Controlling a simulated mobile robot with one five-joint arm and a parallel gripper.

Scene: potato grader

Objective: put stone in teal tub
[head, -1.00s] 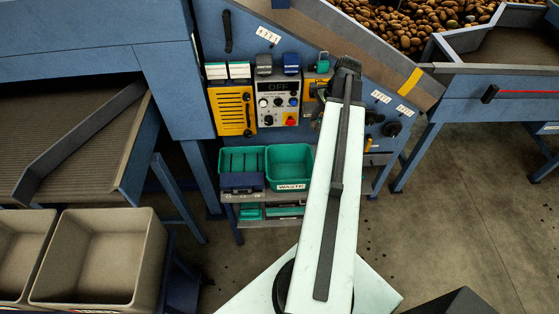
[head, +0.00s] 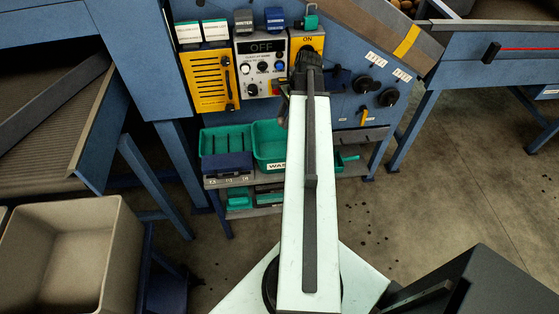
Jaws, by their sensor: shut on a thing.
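The teal tub (head: 268,133), labelled with a word starting "WAS", stands on the small shelf below the control panel. My arm hides its right part. My gripper (head: 286,108) is at the far end of my arm, in front of the panel and near the tub's upper edge in the picture. Only a dark bit of it shows beside the arm, and its fingertips are hidden. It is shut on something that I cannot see. No stone can be made out in the head view.
A ribbed teal tray (head: 226,139) and a dark blue box (head: 227,163) sit left of the tub. The control panel (head: 261,70) reads OFF. A beige bin (head: 65,250) stands at the lower left. Open floor (head: 440,190) lies to the right.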

